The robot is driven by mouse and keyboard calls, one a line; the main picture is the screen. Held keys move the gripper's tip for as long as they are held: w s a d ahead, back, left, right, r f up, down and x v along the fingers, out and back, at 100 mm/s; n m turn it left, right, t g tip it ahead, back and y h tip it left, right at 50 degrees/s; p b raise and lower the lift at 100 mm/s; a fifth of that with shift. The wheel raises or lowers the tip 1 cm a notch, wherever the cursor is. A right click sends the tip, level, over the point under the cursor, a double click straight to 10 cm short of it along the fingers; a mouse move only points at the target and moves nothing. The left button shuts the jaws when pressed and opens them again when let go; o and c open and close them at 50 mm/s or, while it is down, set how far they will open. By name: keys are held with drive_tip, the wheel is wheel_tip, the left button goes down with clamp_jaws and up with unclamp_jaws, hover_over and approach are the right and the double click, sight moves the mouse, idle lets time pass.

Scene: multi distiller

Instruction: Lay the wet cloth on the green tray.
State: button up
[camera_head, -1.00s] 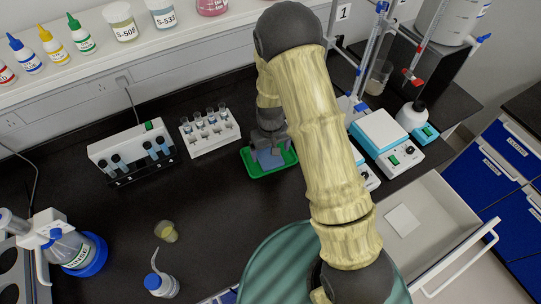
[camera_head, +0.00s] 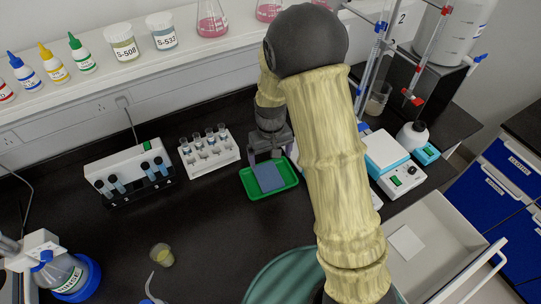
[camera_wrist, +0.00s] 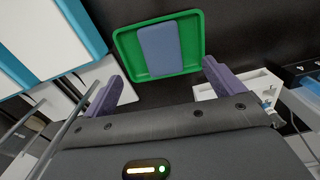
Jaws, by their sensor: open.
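The green tray (camera_head: 256,193) lies on the black bench in the middle of the head view. It also shows at the top of the wrist view (camera_wrist: 190,67). A blue-grey cloth (camera_head: 268,177) lies flat inside the tray; in the wrist view the cloth (camera_wrist: 160,49) rests within the tray's rim. My gripper (camera_head: 269,156) is open and empty, just beyond the tray's back edge in the head view. In the wrist view its purple fingers (camera_wrist: 168,82) stand wide apart, with nothing between them, and the cloth lies ahead of them.
A white tube rack (camera_head: 210,158) stands left of the tray, with a white tube device (camera_head: 128,168) beyond it. A white-and-blue hotplate (camera_head: 392,160) stands right, behind my arm.

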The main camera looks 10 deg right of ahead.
drive_tip(key=s+d+r+m+t, duration=0.1)
drive_tip(key=s+d+r, duration=0.4)
drive_tip(key=s, duration=0.2)
drive_tip(key=s+d+r+m+t, duration=0.1)
drive_tip(key=s+d+r+m, duration=0.1)
drive_tip(key=s+d+r, duration=0.2)
drive_tip(key=s+r, duration=0.2)
drive_tip(key=s, duration=0.1)
drive_tip(key=shift+s+d+t, duration=0.25)
drive_tip(key=shift+d+t, duration=0.05)
drive_tip(key=shift+d, duration=0.1)
